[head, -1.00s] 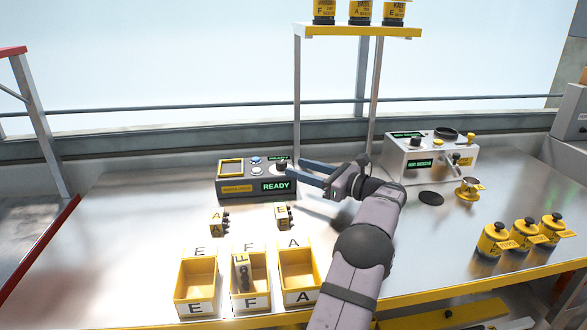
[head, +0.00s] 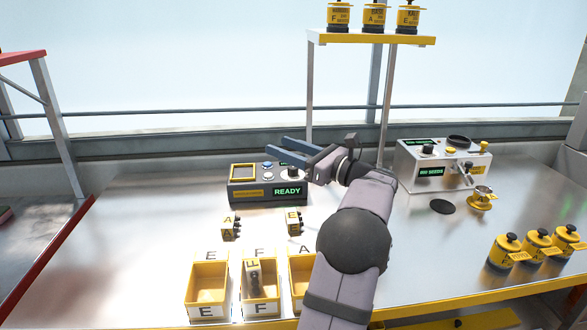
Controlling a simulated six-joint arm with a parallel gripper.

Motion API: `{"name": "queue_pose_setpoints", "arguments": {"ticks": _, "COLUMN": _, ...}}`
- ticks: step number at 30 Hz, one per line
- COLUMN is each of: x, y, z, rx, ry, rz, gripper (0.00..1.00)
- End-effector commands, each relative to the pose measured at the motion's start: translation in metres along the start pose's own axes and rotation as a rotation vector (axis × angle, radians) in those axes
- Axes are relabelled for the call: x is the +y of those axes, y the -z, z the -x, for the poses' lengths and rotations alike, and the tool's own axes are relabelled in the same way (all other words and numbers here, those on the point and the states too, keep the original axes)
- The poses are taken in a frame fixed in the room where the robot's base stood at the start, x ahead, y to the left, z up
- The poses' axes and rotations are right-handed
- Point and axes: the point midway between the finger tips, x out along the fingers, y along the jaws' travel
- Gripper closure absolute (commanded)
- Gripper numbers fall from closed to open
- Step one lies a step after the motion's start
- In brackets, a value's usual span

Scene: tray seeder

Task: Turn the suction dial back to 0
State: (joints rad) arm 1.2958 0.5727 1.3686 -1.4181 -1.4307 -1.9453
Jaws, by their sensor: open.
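A dark control box (head: 236,199) with a green READY display sits on the metal bench. A black dial (head: 292,171) is at its right rear; its pointer and scale are too small to read. A second black knob (head: 428,149) is on the silver machine (head: 408,174) to the right. I cannot read which one is marked suction. My gripper (head: 276,147) is open and empty, its blue-grey fingers pointing left. It shows above and behind the READY box, apart from the dial.
Yellow bins (head: 207,311) marked E, F and A line the front; the F bin holds a piece. Yellow canisters (head: 502,252) stand at right. A shelf (head: 425,41) with canisters rises behind.

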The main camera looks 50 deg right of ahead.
Motion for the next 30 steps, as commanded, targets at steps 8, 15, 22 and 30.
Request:
{"name": "queue_pose_setpoints", "arguments": {"ticks": 8, "x": -0.016, "y": 0.062, "z": 0.022, "rx": -0.019, "ry": 0.295, "rz": -0.13, "gripper": 0.57}}
{"name": "queue_pose_setpoints", "arguments": {"ticks": 15, "x": -0.045, "y": 0.096, "z": 0.043, "rx": 0.06, "ry": 0.47, "rz": -0.025, "gripper": 0.57}}
{"name": "queue_pose_setpoints", "arguments": {"ticks": 22, "x": -0.047, "y": 0.099, "z": 0.044, "rx": 0.086, "ry": 0.474, "rz": 0.037, "gripper": 0.57}}
{"name": "queue_pose_setpoints", "arguments": {"ticks": 30, "x": -0.052, "y": 0.099, "z": 0.033, "rx": 0.085, "ry": 0.47, "rz": 0.037, "gripper": 0.57}}
